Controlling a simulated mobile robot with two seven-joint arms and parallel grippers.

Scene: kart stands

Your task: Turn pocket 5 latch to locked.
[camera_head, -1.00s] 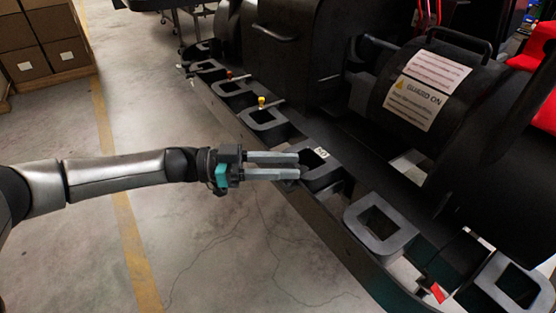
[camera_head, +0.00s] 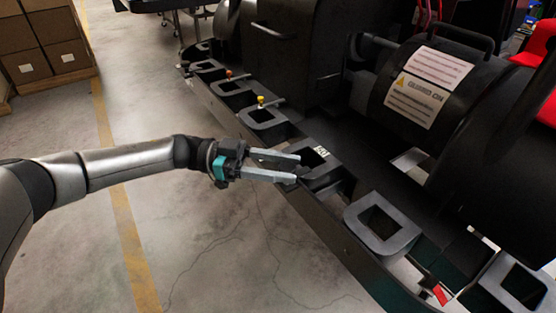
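A row of square dark pockets runs along the low black kart rail (camera_head: 325,222). My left gripper (camera_head: 298,169) is open, its two fingers apart with nothing visible between them. A yellow knob (camera_head: 261,101) and an orange knob (camera_head: 229,74) stand by pockets farther back. A red tab (camera_head: 440,294) shows near the front pockets. My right gripper is not in view.
A large black drum (camera_head: 460,60) with a "GUARD ON" sign (camera_head: 420,100) stands behind the rail on the right. Cardboard boxes (camera_head: 45,40) are stacked at the far left. The concrete floor (camera_head: 215,260) left of the rail is clear.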

